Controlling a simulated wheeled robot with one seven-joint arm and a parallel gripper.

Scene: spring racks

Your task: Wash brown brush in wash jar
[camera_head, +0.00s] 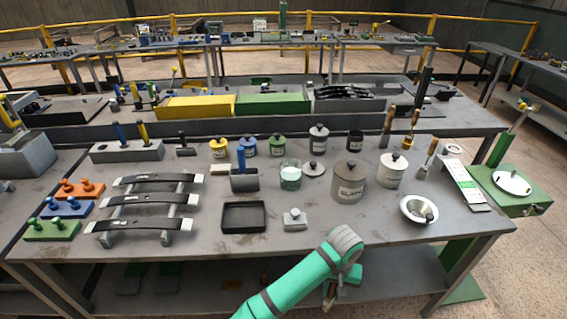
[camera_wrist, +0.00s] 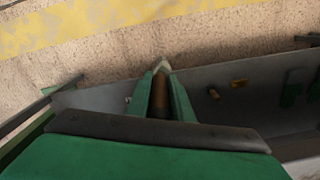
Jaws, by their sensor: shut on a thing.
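My gripper (camera_wrist: 162,76) is shut on a brown brush (camera_wrist: 159,97), which stands between its two green fingers with a pale tip at the far end. In the head view my gripper (camera_head: 333,291) hangs in front of the bench's front edge, low and partly hidden by my arm, with a bit of the brush beside it. The wash jar, which I take to be the clear glass jar with pale green liquid (camera_head: 290,177), stands open mid-bench. It is well behind and left of my gripper, with a grey lid (camera_head: 314,169) lying beside it.
A large grey lidded can (camera_head: 351,183) and a white lidded pot (camera_head: 391,172) stand right of the jar. A black tray (camera_head: 244,216), a small grey block with a knob (camera_head: 294,219) and a white bowl (camera_head: 419,209) are near the front. The front strip between block and bowl is clear.

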